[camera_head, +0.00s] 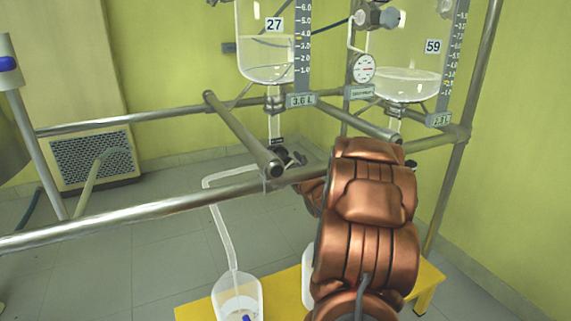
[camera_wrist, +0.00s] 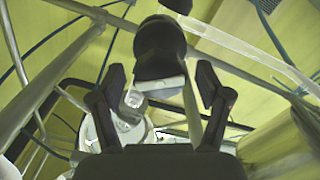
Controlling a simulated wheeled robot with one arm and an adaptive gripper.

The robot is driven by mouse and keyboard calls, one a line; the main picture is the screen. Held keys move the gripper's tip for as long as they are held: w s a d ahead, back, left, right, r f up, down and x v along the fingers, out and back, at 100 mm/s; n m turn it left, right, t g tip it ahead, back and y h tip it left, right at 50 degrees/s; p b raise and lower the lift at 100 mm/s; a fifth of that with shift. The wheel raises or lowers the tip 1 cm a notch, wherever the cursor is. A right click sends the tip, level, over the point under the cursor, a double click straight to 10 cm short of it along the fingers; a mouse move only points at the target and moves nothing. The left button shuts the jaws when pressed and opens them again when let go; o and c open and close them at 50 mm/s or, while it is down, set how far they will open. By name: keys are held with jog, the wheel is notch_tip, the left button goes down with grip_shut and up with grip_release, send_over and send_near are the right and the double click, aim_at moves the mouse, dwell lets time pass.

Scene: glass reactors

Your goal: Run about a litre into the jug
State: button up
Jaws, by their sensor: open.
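Reactor vessel 27 (camera_head: 266,58) hangs at the upper middle of the head view with some clear liquid. Vessel 59 (camera_head: 405,75) hangs to its right, also holding liquid. A dark valve (camera_head: 283,156) sits below vessel 27 at the rail. A clear tube (camera_head: 222,232) runs from near it down into a translucent jug (camera_head: 240,292), which seems to hold a little liquid. My gripper (camera_wrist: 160,74) is open in the wrist view. A dark rounded knob (camera_wrist: 160,45) lies between or just beyond its fingers; contact cannot be told. My arm hides the gripper in the head view.
The jug stands on a yellow stool (camera_head: 190,313). Another pale container (camera_head: 307,275) there is partly behind my arm. Metal rails (camera_head: 120,221) cross in front of the vessels. A gauge (camera_head: 363,68) sits between them. The floor at left is mostly clear.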

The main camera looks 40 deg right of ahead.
jog(key=v, duration=1)
jog(key=shift+s, duration=0.3)
jog(key=shift+a, duration=0.15)
dwell(6.5)
